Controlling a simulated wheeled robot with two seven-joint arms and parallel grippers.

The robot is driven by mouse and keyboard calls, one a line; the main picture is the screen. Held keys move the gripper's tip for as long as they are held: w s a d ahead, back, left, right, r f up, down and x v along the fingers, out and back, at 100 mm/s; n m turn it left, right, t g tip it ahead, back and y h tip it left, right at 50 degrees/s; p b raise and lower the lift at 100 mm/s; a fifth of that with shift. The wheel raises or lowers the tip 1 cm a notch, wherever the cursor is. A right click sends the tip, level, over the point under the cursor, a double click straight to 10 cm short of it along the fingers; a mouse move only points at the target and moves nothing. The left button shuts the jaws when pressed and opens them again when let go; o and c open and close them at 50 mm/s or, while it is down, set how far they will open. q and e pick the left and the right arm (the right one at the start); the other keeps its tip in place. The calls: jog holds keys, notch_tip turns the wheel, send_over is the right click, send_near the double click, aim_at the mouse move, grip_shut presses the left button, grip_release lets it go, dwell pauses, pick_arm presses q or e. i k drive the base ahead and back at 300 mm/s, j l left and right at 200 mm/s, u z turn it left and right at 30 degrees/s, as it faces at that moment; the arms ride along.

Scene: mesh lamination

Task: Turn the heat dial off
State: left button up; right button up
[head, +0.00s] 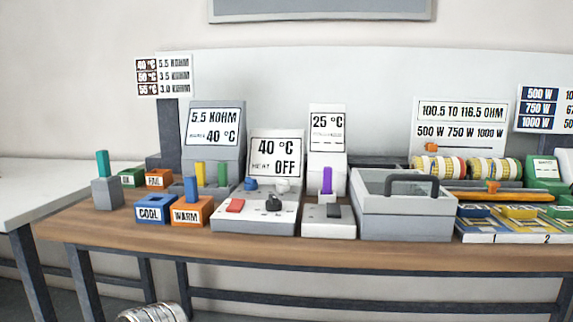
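The heat box (255,222), a white and grey unit, stands near the middle of the wooden bench. A black dial (273,204) sits on its sloped top, with a red switch (235,206) to its left. The display (276,157) behind it reads "40 °C" and "HEAT OFF". The dial's pointer direction is too small to tell. Neither of my grippers shows in the head view.
Blue COOL (154,209) and orange WARM (191,211) boxes stand left of the heat box. A meter reading 25 °C (327,135) and a grey lidded box (405,222) stand right. A metallic coil-like object (152,313) is on the floor.

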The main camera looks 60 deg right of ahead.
aim_at(273, 205)
jog(key=z, duration=1.8)
